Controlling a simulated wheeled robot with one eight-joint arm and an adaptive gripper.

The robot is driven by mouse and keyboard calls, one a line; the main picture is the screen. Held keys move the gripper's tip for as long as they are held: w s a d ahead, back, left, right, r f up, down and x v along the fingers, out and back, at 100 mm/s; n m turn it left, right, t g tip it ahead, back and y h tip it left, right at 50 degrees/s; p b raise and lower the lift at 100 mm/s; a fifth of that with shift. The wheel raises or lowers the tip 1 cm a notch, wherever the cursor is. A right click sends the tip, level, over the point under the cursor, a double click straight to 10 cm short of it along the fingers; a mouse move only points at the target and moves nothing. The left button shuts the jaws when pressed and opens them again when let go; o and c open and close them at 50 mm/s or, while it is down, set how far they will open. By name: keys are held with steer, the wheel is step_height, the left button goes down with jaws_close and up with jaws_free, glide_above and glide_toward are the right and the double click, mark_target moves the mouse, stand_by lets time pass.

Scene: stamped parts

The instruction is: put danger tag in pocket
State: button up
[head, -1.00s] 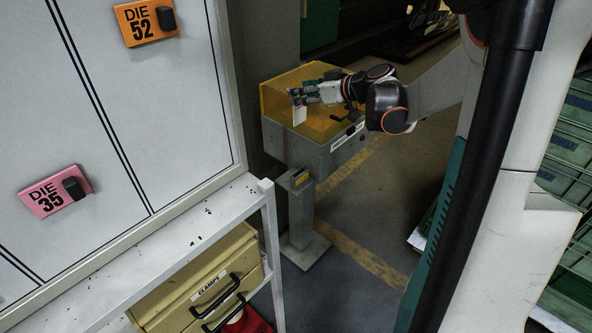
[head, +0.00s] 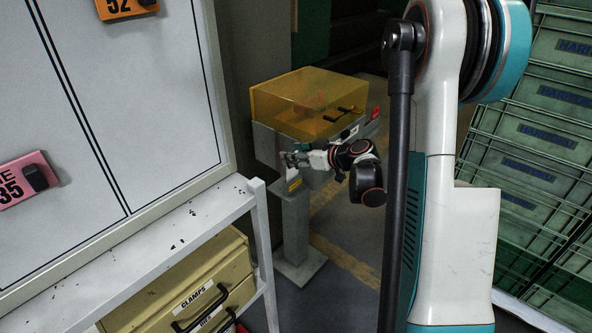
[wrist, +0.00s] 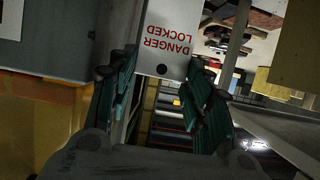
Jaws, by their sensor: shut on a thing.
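A small holder with a yellow mark (head: 294,184) is on the pedestal just below my fingertips. I cannot tell whether it is the pocket or whether the tag touches it.
A yellow see-through cover (head: 295,98) with a dark handle sits on the grey box above my gripper. A white shelf frame (head: 262,235) with a clamps drawer (head: 195,292) stands at left. Green crates (head: 545,140) are stacked at right. Floor is open around the pedestal's base (head: 300,265).

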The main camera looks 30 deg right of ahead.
step_height(320, 180, down, 4)
steer(key=shift+f+b, duration=0.1)
steer(key=shift+b, duration=0.65)
steer(key=o, duration=0.5)
steer(key=shift+f, duration=0.2)
steer(key=shift+c, duration=0.2)
steer(key=shift+o, duration=0.7)
steer(key=shift+r, duration=0.1)
steer(key=p+v, duration=0.3)
steer(key=v, duration=0.9)
steer(key=shift+r, duration=0.15)
